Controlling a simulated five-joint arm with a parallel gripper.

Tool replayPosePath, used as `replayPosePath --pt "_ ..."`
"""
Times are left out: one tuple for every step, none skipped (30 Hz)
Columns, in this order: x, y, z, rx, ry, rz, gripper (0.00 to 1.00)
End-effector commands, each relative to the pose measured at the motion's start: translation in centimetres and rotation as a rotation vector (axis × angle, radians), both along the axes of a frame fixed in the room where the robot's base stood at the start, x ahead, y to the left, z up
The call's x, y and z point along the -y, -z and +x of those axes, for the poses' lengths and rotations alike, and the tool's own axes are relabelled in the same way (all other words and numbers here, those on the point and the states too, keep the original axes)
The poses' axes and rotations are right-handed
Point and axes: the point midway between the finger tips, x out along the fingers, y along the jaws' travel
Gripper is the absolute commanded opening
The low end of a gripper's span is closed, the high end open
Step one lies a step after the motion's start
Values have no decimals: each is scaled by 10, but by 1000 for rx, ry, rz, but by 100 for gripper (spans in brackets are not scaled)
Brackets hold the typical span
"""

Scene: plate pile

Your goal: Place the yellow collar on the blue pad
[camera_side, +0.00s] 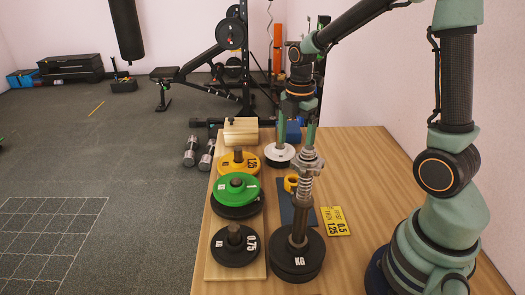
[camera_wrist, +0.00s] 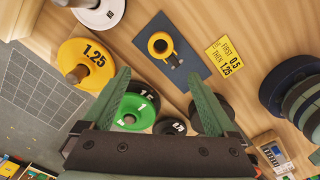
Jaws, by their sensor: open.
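The yellow collar (camera_side: 290,183) is a small ring, partly hidden by the spring post in the side view. The pad (camera_side: 287,212) lies flat on the table, partly behind the post in the side view. My gripper (camera_side: 297,131) is open and empty, above the table's far part and apart from the collar. In the wrist view the open fingers (camera_wrist: 158,78) point towards the pad and collar, with nothing between them.
Yellow, green and black plates (camera_side: 237,190) stand on pegs at left. A white plate (camera_side: 278,155) is farther back. A yellow card (camera_side: 335,221) lies right of the pad.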

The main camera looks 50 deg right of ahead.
Motion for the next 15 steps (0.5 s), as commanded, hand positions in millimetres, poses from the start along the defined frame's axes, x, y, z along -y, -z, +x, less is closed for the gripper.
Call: replayPosePath --pt "-4 -9 -1 22 47 -3 92" --pt "-7 -14 -3 36 89 -4 92" --pt "-11 -22 -5 60 155 -4 92" --pt "-15 -29 -7 80 212 -2 92" --pt "-19 -36 -10 100 272 2 92" --pt "-24 -45 -14 130 357 10 92" --pt "-28 -52 -17 151 424 18 92" --pt "-32 -57 -21 171 488 27 92" --pt "-38 -65 -25 198 576 43 92" --pt "-41 -70 -29 219 641 57 92" --pt "-45 -75 -33 239 705 73 92" --pt "-50 -81 -38 262 791 97 92" --pt "-53 -86 -42 280 857 117 92" --pt "-57 -90 -46 296 919 138 92" --pt "-61 -94 -51 317 1001 168 92"
